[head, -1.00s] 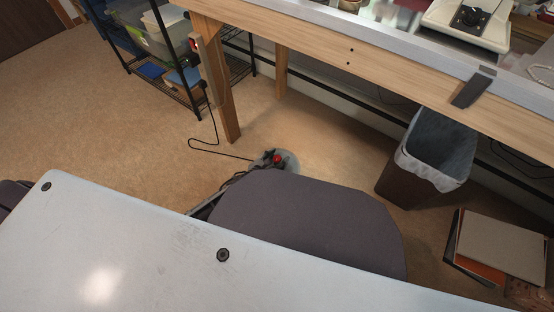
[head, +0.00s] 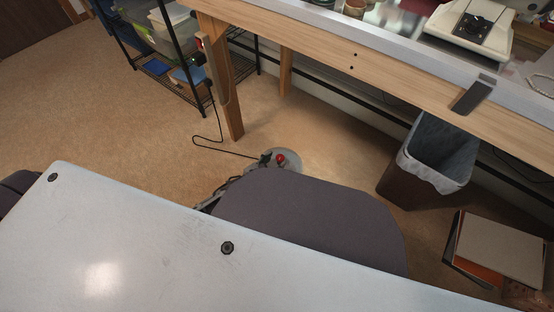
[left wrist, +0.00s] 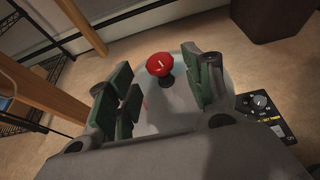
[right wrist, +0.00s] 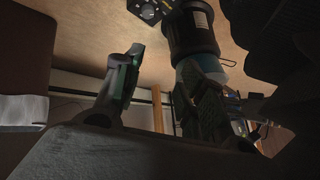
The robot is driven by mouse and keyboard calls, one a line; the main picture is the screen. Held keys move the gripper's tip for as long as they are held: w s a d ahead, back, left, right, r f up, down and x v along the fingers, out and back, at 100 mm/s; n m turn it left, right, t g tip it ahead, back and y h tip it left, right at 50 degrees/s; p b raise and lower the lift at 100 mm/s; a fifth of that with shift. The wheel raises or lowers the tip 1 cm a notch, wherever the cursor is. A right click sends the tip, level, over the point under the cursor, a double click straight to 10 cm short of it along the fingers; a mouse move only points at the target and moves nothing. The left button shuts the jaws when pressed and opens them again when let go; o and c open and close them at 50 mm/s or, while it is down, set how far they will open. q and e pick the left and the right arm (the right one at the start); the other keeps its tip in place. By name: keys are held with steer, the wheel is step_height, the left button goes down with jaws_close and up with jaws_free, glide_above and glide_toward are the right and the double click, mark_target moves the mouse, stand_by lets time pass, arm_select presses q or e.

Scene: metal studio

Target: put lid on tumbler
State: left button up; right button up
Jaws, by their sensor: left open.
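My left gripper (head: 266,158) shows small in the head view, past the grey rounded shape, with a pale round surface behind it. In the left wrist view its green-padded fingers (left wrist: 164,92) are wide apart with nothing gripped. A red knob (left wrist: 160,65) on the round surface shows beyond and between them; the knob also shows in the head view (head: 281,159).
A wooden bench (head: 330,48) runs along the top right with a pale device (head: 468,25) on it. Below it stand a lined bin (head: 428,165) and stacked folders (head: 497,250). A wire shelf (head: 170,70) is at upper left. Open floor (head: 95,125) lies left.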

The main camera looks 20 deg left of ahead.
arm_select(q)
steer(key=shift+p+v, duration=0.7)
steer(key=shift+v, duration=1.6)
steer(key=v, duration=0.2)
steer(key=shift+s+a+r+p, duration=0.1)
steer(key=shift+s+p, duration=0.25)
steer(key=shift+p, duration=0.05)
arm_select(e)
steer(key=r, duration=0.3)
steer(key=shift+d+r+g+h, duration=0.25)
steer(key=shift+d+g+h, duration=0.05)
steer(key=shift+d, duration=0.05)
steer(key=shift+s+f, duration=0.1)
steer(key=shift+s, duration=0.05)
